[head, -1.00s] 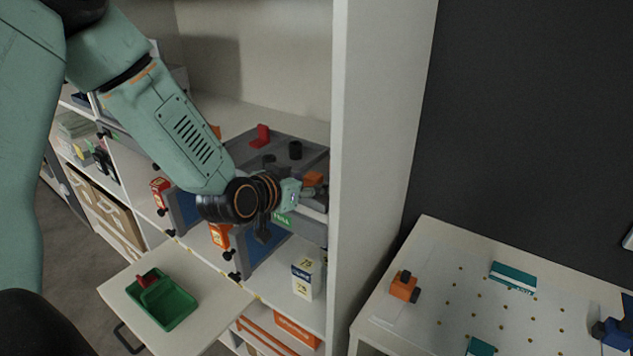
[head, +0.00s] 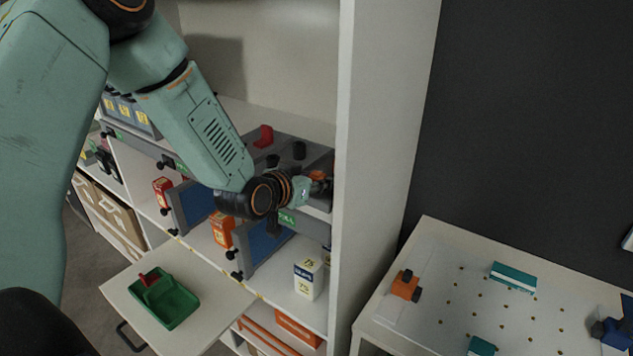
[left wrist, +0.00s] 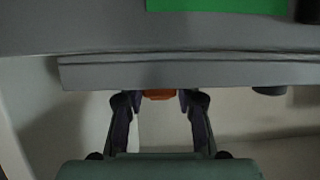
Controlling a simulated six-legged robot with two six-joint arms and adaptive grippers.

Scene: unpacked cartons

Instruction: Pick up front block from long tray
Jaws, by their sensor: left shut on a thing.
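An orange block (head: 318,175) shows at the right end of the shelf, beside the white upright panel. My left gripper (head: 314,186) reaches to it from the left and is shut on it. In the left wrist view the orange block (left wrist: 158,95) sits between the two dark fingers of the left gripper (left wrist: 160,103). A long grey tray-like edge (left wrist: 95,72) runs right beside the block in that view. The block's lower part is hidden, and I cannot tell whether it still touches the tray. My right gripper is not in view.
A red piece (head: 264,136) and a black cylinder (head: 299,150) stand on the grey surface behind my wrist. The white upright panel (head: 352,150) is close on the right. A white carton (head: 309,279) stands below. A green bin (head: 167,302) sits on a pulled-out board.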

